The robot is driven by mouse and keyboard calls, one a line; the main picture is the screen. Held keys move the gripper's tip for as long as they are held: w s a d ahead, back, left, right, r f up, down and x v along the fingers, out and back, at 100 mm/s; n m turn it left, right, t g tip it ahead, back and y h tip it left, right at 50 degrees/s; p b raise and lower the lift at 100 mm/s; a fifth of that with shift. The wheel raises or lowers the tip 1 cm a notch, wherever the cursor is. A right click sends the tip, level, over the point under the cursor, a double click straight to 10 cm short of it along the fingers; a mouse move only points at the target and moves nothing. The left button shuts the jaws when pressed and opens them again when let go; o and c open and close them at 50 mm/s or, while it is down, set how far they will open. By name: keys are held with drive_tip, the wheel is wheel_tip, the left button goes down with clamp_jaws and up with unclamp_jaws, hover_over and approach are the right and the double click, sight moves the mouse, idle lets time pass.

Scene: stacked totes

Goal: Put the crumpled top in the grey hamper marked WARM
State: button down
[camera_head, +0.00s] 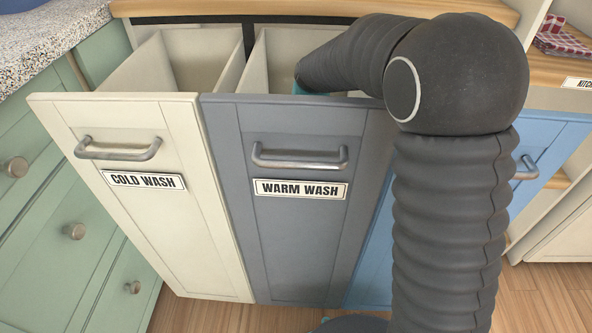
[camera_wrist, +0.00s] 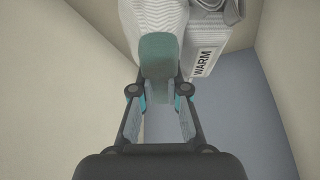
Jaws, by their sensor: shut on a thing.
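The grey hamper (camera_head: 297,235) carries a WARM WASH label and is tilted open, showing its cream inner walls. My gripper (camera_wrist: 160,62) reaches down over its opening; in the head view only a teal bit shows behind the front's top edge. In the wrist view my gripper is shut on the crumpled top (camera_wrist: 150,18), a whitish ribbed cloth with grey folds and a tag reading WARM. The top is at the fingertips, between cream walls and a grey-blue panel. Whether it touches the hamper cannot be told. In the head view the top is hidden.
A cream COLD WASH hamper (camera_head: 150,215) stands open on the left. A blue front (camera_head: 545,150) is partly hidden behind my arm on the right. Green drawers (camera_head: 40,220) stand at far left. A checked cloth (camera_head: 562,40) lies at upper right.

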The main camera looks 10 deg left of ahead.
drive_tip(key=shift+f, duration=0.45)
drive_tip(key=c, duration=1.2)
unclamp_jaws()
drive_tip(key=shift+r, duration=0.2)
drive_tip(key=shift+r, duration=0.35)
drive_tip(key=p+v, duration=0.1)
drive_tip(key=v, duration=0.6)
drive_tip(key=shift+w+r, duration=0.1)
drive_tip(key=shift+r, duration=0.3)
